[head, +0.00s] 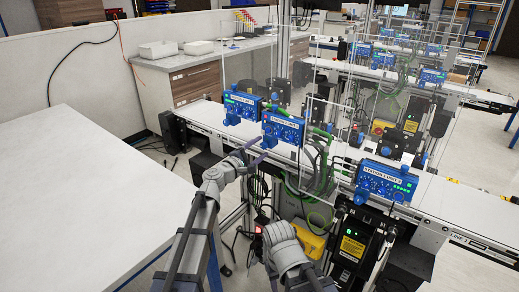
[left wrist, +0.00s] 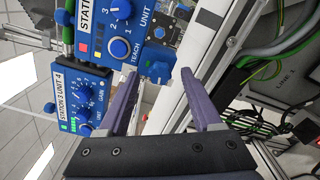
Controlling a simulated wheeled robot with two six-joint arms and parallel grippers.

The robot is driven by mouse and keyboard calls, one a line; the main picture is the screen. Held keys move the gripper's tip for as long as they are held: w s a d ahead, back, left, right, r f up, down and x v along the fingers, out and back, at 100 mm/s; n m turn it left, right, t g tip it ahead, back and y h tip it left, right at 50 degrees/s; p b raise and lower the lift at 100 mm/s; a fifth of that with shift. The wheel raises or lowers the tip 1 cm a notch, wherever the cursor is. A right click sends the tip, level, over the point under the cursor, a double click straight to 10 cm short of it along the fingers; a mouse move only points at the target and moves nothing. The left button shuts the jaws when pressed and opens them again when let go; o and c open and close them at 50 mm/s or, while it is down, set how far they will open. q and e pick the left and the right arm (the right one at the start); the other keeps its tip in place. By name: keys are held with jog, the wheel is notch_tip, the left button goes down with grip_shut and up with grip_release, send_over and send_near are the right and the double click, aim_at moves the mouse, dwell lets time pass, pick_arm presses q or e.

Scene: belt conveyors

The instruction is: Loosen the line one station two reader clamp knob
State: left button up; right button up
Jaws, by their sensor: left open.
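My left gripper (head: 258,150) is open in the head view, just below and left of a blue station unit (head: 283,127). In the left wrist view its two purple fingers (left wrist: 160,75) are apart. A blue block with a round knob (left wrist: 158,68) shows between and beyond the fingertips; I cannot tell if it is the clamp knob or whether a finger touches it. Above it is the blue unit (left wrist: 118,30) with a large dial and a "TEACH" label.
Another blue unit (head: 385,182) stands farther right on the white conveyor (head: 440,205). Clear guard panels, posts and green cables (head: 318,165) crowd the space right of my left gripper. A bare white table (head: 70,190) fills the left.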

pick_arm(q)
jog(key=v, duration=0.7)
jog(key=shift+s, duration=0.15)
jog(key=shift+a, duration=0.15)
jog(key=s+d+f+m+g+y, duration=0.1)
jog(key=s+f+m+g+y, duration=0.2)
jog(key=s+f+m+g, duration=0.9)
jog(key=s+a+f+m+g+y, duration=0.1)
jog(key=s+a+f+m+y, duration=0.1)
jog(key=s+a+f+y, duration=0.4)
jog(key=s+a+f+m+g+y, duration=0.15)
jog(key=s+a+f, duration=0.3)
jog(key=s, duration=0.45)
jog(key=s+d+r+m+y+p, duration=0.1)
jog(key=s+d+m, duration=0.3)
jog(key=d, duration=0.5)
jog(key=shift+s+d+r+p, duration=0.25)
jog(key=shift+s+r+p, duration=0.25)
jog(key=shift+r, duration=0.4)
jog(key=shift+w, duration=0.1)
jog(key=shift+c, duration=0.2)
